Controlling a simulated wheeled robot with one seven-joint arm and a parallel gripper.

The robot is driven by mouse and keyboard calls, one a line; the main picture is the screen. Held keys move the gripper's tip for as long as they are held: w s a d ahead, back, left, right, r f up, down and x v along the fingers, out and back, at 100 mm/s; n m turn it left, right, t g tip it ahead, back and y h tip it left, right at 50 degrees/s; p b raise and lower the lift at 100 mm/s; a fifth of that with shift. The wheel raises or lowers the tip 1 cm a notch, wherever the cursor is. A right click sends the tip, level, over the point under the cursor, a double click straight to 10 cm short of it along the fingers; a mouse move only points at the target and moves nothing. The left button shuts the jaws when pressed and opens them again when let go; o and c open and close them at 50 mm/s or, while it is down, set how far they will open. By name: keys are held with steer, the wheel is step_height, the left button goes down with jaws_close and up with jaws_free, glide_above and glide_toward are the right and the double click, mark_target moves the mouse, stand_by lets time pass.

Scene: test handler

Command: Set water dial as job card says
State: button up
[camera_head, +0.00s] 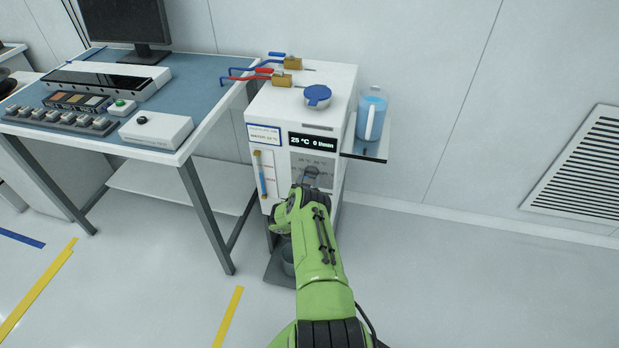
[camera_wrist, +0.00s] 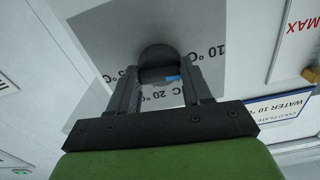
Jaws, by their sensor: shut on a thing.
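The water dial (camera_wrist: 160,56) is a dark round knob on a grey scale panel (camera_wrist: 215,22) in the wrist view. My gripper (camera_wrist: 161,76) is shut on it, one finger on each side. The scale prints 10 °C and 20 °C; another label is partly hidden. The dial's pointer cannot be made out. The job card (camera_wrist: 283,108), a white card with a blue border, reads COLD PLATE, WATER 10 °C. In the head view, the card (camera_head: 264,135) is at the chiller's upper left. The display (camera_head: 313,142) reads 25 °C and 0 l/min. My gripper (camera_head: 306,180) reaches the chiller's front there.
The white chiller (camera_head: 335,82) has a blue cap (camera_head: 317,94) and brass valves with red and blue handles (camera_head: 292,63) on top. A jug (camera_head: 371,117) stands on its right side shelf. A level gauge (camera_head: 260,175) is left of the dial. A workbench (camera_head: 205,75) stands left.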

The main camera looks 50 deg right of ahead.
steer(key=shift+f+n, duration=0.1)
steer(key=shift+n, duration=0.5)
steer(key=o, duration=1.1)
steer(key=shift+c, duration=0.2)
steer(key=p+v, duration=0.8)
steer(key=v, duration=0.8)
steer(key=shift+d, duration=0.1)
